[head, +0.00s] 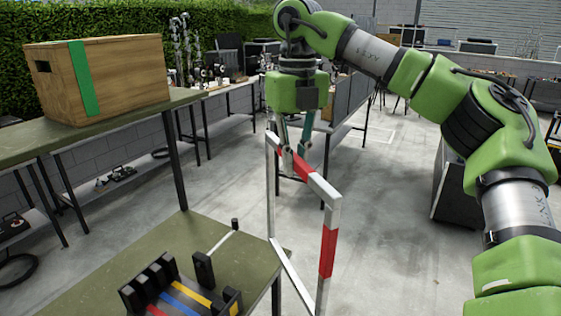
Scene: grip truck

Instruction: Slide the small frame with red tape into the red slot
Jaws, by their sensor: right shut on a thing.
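My right gripper (294,155) points down and is shut on the top bar of the small metal frame (329,250), near a band of red tape. The frame hangs upright over the floor, to the right of the near table. More red tape wraps its right side bar. A black slotted rack (205,267) sits on the near table at the bottom of the view, with red, blue and yellow strips between its dividers. The red slot (154,309) is the leftmost strip seen and is partly cut off by the picture edge. The frame is apart from the rack. My left gripper is not in view.
A wooden box (100,78) with a green stripe stands on the table at upper left. Concrete floor (390,220) is open between the tables.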

